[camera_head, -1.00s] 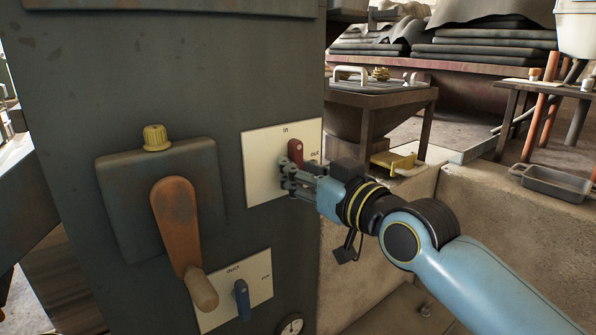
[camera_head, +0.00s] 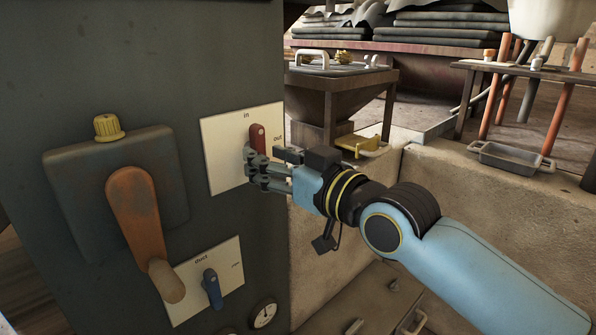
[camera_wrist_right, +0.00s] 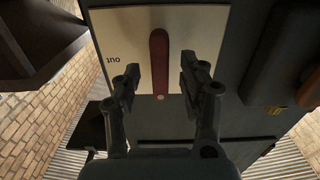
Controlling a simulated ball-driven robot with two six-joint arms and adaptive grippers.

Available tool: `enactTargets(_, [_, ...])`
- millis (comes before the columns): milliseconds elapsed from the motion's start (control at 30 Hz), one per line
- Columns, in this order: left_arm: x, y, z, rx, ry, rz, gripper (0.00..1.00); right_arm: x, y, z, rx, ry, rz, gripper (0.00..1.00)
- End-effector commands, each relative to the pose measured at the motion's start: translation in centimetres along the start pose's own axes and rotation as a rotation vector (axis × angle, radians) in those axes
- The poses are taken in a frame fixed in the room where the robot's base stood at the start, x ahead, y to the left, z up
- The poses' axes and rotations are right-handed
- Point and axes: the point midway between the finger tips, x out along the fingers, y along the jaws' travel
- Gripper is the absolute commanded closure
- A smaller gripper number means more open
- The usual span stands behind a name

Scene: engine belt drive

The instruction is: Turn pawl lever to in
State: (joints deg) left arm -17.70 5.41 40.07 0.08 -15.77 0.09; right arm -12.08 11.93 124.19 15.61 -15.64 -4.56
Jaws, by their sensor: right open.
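The pawl lever is a small red lever (camera_head: 257,137) on a white plate (camera_head: 215,150) marked "in" at the top and "out" at the right. In the head view it points up toward "in"; its lower part is hidden by my right gripper (camera_head: 256,170). In the right wrist view the red lever (camera_wrist_right: 159,62) shows between the two open fingers (camera_wrist_right: 160,88), with a gap on each side. I see no contact there. My left gripper is not in view.
Left of the plate are an orange crank (camera_head: 137,220) with a wooden handle and a yellow knob (camera_head: 108,127). Below is a second plate with a blue lever (camera_head: 212,288) and a gauge (camera_head: 263,313). A stone ledge (camera_head: 490,200) lies at the right.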

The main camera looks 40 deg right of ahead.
Motion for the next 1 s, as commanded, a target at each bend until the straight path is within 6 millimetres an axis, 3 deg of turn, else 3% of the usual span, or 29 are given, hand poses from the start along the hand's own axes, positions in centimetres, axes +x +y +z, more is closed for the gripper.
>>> enactTargets(200, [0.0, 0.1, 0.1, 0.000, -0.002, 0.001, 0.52, -5.3, -0.1, 0.2, -0.007, -0.006, -0.004, 0.58])
enactTargets(367, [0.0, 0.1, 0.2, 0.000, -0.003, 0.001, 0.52, -7.4, -0.1, 0.1, -0.005, -0.004, -0.003, 0.58])
enactTargets(633, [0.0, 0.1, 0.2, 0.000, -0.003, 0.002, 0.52, -9.0, 0.0, 0.1, -0.004, -0.003, 0.002, 0.58])
enactTargets(1000, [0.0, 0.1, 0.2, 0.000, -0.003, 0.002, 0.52, -9.6, 0.0, 0.0, 0.000, -0.001, -0.001, 0.58])
